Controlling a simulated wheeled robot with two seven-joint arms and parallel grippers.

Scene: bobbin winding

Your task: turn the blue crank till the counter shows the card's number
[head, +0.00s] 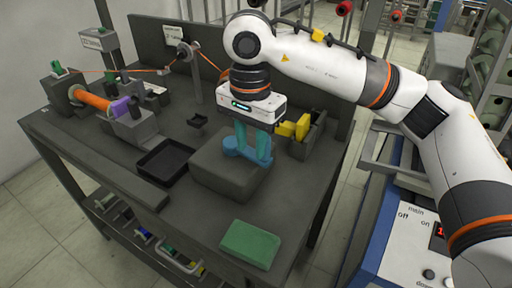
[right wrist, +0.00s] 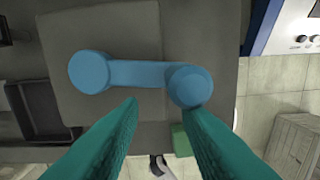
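The blue crank (right wrist: 135,74) lies on top of a grey block (head: 205,172). In the right wrist view its round hub or end (right wrist: 90,72) is at left and its other round end (right wrist: 190,88) at right. In the head view the crank (head: 231,153) is partly hidden by my right gripper (head: 252,158). That gripper points down at the crank. Its teal fingers are spread apart, with one fingertip overlapping the right round end in the wrist view; contact cannot be told. A white card (head: 178,37) and a small grey box with a label (head: 91,43) stand behind; their writing is too small to read.
An orange winding spool (head: 92,99) sits at left, with orange thread running to a guide wheel. A black tray (head: 165,160), a green pad (head: 250,244) and yellow blocks (head: 293,128) surround the block. A blue cabinet (head: 400,228) stands at right.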

